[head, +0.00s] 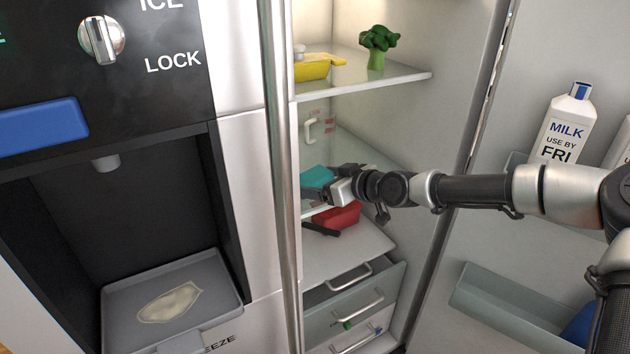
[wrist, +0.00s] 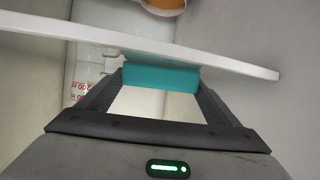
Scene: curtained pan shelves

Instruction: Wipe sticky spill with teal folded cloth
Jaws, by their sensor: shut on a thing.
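The teal folded cloth (head: 317,177) is inside the open fridge compartment at mid height. My gripper (head: 336,184) is shut on it, reaching in from the right. In the wrist view the cloth (wrist: 160,78) sits between the two fingertips, just under a white shelf edge. A pale beige spill patch (head: 170,302) lies on the grey drip tray (head: 118,325) of the dispenser at lower left, well apart from the cloth. Part of the cloth is hidden behind my gripper.
A vertical bar handle (head: 279,150) stands between dispenser and compartment. A red pan (head: 338,215) is below my gripper. A clear jug (head: 310,128) with red marks is behind. An upper shelf (head: 385,82) holds a yellow pan (head: 315,68) and broccoli (head: 377,45). Milk (head: 564,125) stands right.

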